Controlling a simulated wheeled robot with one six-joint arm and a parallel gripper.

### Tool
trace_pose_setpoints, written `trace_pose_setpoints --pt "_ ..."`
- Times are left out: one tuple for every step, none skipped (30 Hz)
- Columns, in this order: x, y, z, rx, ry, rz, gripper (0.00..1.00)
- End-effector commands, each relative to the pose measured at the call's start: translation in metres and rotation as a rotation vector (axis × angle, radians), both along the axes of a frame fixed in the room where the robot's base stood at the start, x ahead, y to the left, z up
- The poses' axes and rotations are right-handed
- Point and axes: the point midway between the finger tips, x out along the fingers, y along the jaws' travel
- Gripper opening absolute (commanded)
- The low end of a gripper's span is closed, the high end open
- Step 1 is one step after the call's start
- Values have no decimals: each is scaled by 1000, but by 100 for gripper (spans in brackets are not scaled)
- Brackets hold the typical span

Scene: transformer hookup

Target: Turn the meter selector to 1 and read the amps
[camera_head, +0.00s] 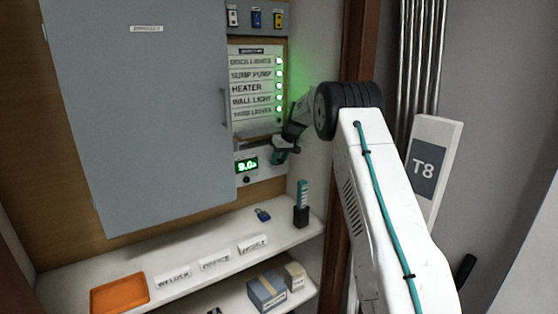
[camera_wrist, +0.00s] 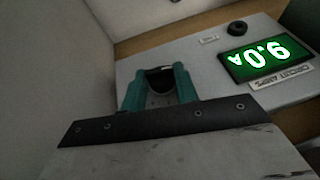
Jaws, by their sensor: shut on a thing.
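The meter panel (camera_wrist: 105,92) is a pale box with a lit green display (camera_wrist: 265,50). A label on the panel reads CIRCUIT AMPS. My gripper (camera_wrist: 160,88) has teal fingers closed around a dark knob, which looks like the selector (camera_wrist: 160,76). The fingers hide its sides, and I cannot make out its pointer or position numbers. In the head view my gripper (camera_head: 281,154) is at the panel's right end.
A small black knob (camera_wrist: 237,28) sits near the display. Above the meter is a labelled circuit list (camera_head: 255,88) with green lights. A grey cabinet door (camera_head: 145,110) is at left. The shelf (camera_head: 200,240) below holds an orange tray (camera_head: 118,293), name tags and a blue padlock (camera_head: 263,215).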

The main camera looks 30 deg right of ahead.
Motion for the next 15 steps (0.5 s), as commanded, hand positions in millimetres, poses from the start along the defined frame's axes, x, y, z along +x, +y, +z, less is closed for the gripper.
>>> trace_pose_setpoints --pt "0 -1 0 3 -1 -2 7" --pt "0 -1 0 5 -1 -1 7" --pt "0 -1 0 6 0 -2 7" --pt "0 -1 0 7 -1 -2 7" --pt "0 -1 0 7 -1 -2 7" --pt "0 -1 0 7 -1 -2 7" --pt "0 -1 0 7 -1 -2 7" --pt "0 -1 0 7 -1 -2 7" --pt "0 -1 0 6 0 -2 7" --pt "0 -1 0 6 0 -2 7" --pt "0 -1 0 6 1 -2 7" --pt "0 -1 0 6 1 -2 7" --pt "0 -1 0 6 1 -2 38" --pt "0 -1 0 6 1 -2 46" --pt "0 -1 0 6 1 -2 51"
